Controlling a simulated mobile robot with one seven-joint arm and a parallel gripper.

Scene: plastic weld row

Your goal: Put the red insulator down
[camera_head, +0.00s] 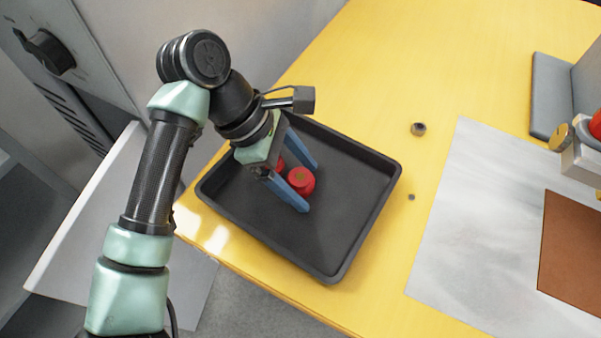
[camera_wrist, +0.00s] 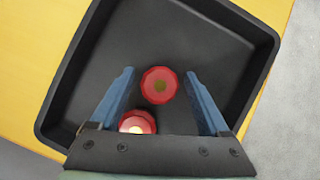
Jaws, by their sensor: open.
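A red insulator (camera_head: 301,180) with a small hole or insert in its top stands in the black tray (camera_head: 345,215). It also shows in the wrist view (camera_wrist: 159,86), between the fingers with a gap on each side. A second red insulator (camera_wrist: 138,122) sits close behind it near the gripper's base; in the head view (camera_head: 280,163) it is mostly hidden by the gripper. My gripper (camera_head: 311,189) is open, its two blue fingers low inside the tray on either side of the first insulator. Which of the two the task names, I cannot tell.
The tray sits on a yellow table (camera_head: 385,75) near its front edge. A small round part (camera_head: 418,129) and a smaller one (camera_head: 411,197) lie to its right. Further right are a grey sheet (camera_head: 470,220), a brown plate (camera_head: 572,245) and a fixture.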

